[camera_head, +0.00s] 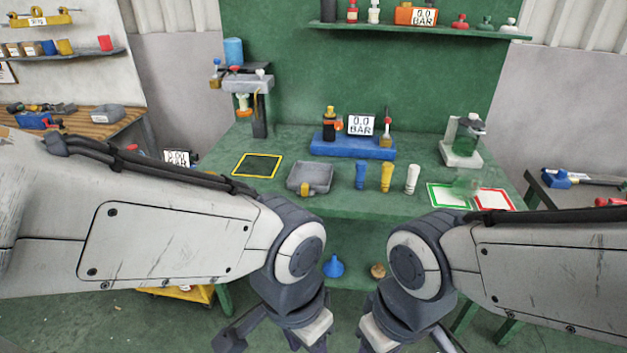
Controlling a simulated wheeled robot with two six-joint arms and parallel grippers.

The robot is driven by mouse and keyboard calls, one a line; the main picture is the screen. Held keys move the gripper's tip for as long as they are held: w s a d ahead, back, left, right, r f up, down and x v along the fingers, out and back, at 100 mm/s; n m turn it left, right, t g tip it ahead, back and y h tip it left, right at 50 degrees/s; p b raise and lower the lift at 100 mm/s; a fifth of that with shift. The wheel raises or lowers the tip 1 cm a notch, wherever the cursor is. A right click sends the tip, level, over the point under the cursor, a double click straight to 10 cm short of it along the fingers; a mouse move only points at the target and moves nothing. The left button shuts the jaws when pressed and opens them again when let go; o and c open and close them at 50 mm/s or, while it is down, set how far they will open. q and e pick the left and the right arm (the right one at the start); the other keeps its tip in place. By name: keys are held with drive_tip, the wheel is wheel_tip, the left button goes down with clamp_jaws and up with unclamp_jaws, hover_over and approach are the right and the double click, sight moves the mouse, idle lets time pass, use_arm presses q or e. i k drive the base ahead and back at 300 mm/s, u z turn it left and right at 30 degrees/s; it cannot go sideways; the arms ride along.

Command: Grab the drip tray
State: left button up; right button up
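A shallow grey tray (310,178), which looks like the drip tray, sits flat on the green workbench (340,202). It lies between a yellow-bordered black mat (257,165) and a blue bottle-shaped item (361,175). My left gripper (290,338) is at the bottom edge, below and in front of the bench, apart from the tray. My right gripper (395,338) is also at the bottom edge, right of the left one. Both grippers are cut off by the frame, so their fingertips and opening are unclear. I see nothing held.
Yellow (386,177) and white (412,179) bottle-shaped items stand right of the tray. A blue stand (352,147) with a gauge is behind it. Green- and red-bordered mats (494,199) lie at right. Another grey tray (107,114) rests on the left wooden bench.

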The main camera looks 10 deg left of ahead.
sight(308, 178)
drive_tip(key=k, duration=0.55)
drive_tip(key=u, duration=0.6)
drive_tip(key=i, duration=0.4)
drive_tip(key=u, duration=0.65)
drive_tip(key=i, duration=1.55)
drive_tip(key=z, duration=0.95)
drive_tip(key=i, duration=0.35)
drive_tip(key=z, duration=0.35)
